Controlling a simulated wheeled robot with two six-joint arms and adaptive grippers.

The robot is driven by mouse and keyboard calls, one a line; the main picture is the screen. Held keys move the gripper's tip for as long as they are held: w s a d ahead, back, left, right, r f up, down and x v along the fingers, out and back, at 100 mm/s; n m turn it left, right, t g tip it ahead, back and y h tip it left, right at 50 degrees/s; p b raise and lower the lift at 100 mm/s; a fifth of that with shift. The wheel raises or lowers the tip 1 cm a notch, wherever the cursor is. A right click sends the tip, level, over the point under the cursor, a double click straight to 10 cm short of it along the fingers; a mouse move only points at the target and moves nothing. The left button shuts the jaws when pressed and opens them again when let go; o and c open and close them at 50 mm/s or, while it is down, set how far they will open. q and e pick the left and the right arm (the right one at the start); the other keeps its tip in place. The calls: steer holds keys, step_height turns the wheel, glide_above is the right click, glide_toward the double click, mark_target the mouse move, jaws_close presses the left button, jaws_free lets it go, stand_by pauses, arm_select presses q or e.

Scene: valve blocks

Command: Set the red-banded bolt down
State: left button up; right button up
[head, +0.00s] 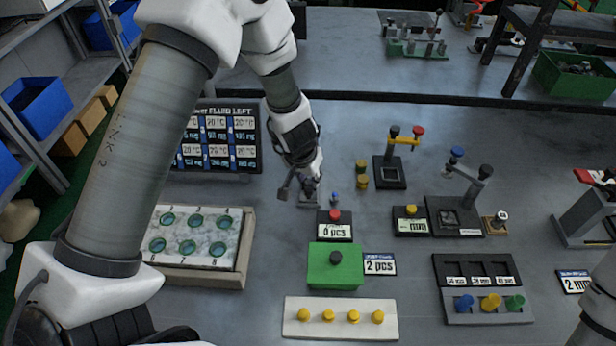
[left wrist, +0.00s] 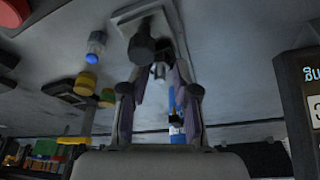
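My left gripper (head: 299,190) points down over the bench in the head view. Its fingers stand apart in the left wrist view (left wrist: 155,95), with a gap between them. A small grey block (head: 309,201) is just below the fingertips. In the left wrist view a dark knob-headed piece with a short metallic part (left wrist: 142,48) stands at this block, just beyond the fingertips. I cannot make out a red band on it, so I cannot tell whether it is the red-banded bolt. My right gripper is out of view.
A blue-topped cylinder (head: 335,198) and stacked yellow-topped cylinders (head: 362,174) stand just right of the gripper. A red-button counter (head: 334,226) and a green box (head: 335,268) are nearer. A white-topped tray (head: 250,235) lies left.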

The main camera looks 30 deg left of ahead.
arm_select(q)
steer(key=shift+f, duration=0.15)
steer(key=shift+r, duration=0.25)
steer(key=p+v, duration=0.8)
steer(key=v, duration=0.4)
steer(key=shift+w, duration=0.15)
